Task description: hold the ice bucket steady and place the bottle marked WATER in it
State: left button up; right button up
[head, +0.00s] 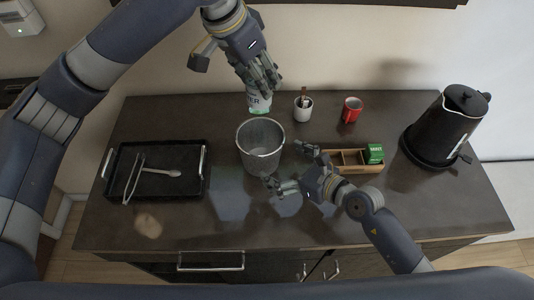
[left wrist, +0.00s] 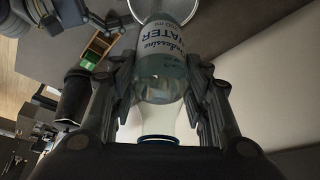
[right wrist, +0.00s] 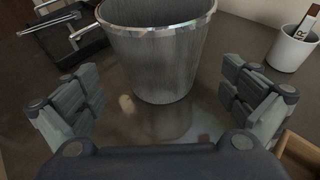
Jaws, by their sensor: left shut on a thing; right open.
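The WATER bottle (head: 258,103) is in my left gripper (head: 262,82), behind and above the ice bucket in the head view. Its WATER label faces the camera in the left wrist view (left wrist: 162,60), where the fingers of my left gripper (left wrist: 160,85) close on both sides of it. The grey metal ice bucket (head: 260,158) stands upright on the counter, and its inside looks empty. My right gripper (head: 290,168) is open at the bucket's right front. In the right wrist view the bucket (right wrist: 160,65) stands ahead, between and beyond the open fingers (right wrist: 165,105).
A black tray (head: 190,193) with tongs (head: 133,180) and a spoon (head: 162,172) lies left. A white cup (head: 303,112) and a red mug (head: 351,110) stand behind. A wooden box (head: 368,168) with a green packet (head: 375,153) and a black kettle (head: 445,128) are right.

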send_near(249, 147)
jog(key=x, duration=0.4)
jog(key=shift+w+a, duration=0.25)
jog(key=shift+a, duration=0.05)
jog(key=shift+c, duration=0.2)
jog(key=c, duration=1)
